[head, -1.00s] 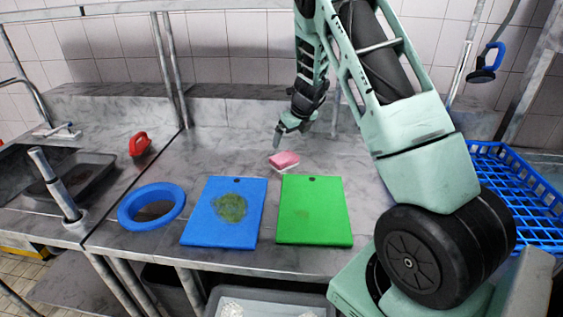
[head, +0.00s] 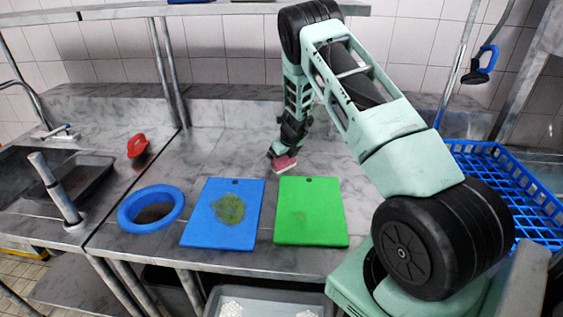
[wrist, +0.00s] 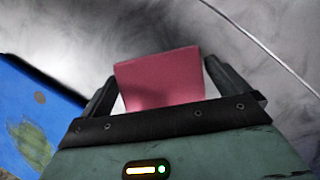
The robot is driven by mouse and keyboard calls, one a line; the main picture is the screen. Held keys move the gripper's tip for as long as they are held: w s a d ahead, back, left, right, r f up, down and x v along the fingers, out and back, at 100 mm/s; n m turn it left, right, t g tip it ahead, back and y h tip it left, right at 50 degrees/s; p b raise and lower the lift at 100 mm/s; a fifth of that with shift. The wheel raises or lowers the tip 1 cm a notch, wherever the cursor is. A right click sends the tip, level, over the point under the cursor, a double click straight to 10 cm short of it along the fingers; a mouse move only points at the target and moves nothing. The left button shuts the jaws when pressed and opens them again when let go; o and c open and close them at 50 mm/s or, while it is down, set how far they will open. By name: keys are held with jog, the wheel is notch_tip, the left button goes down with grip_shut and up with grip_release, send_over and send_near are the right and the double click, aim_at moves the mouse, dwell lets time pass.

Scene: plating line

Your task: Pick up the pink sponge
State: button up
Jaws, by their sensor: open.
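The pink sponge (head: 286,163) lies on the grey counter, just behind the green cutting board. It has a pale underside. In the wrist view the sponge (wrist: 160,78) sits between the two dark fingers of my gripper (wrist: 158,88). My gripper is open, with a finger on each side of the sponge. In the head view my gripper (head: 278,153) is low over the sponge and partly hides it. I cannot tell whether the fingers touch it.
A green board (head: 312,225) and a stained blue board (head: 200,235) lie in front. A blue ring (head: 128,218), a red-handled tool (head: 137,146) and a sink are at left. A blue rack (head: 490,165) stands at right. The counter behind the boards is mostly clear.

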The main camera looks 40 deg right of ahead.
jog(key=c, duration=0.9)
jog(key=shift+o, duration=0.2)
jog(key=shift+r, duration=0.15)
notch_tip(320, 180, up, 10)
jog(key=shift+f+b, duration=0.1)
jog(key=shift+b, duration=0.35)
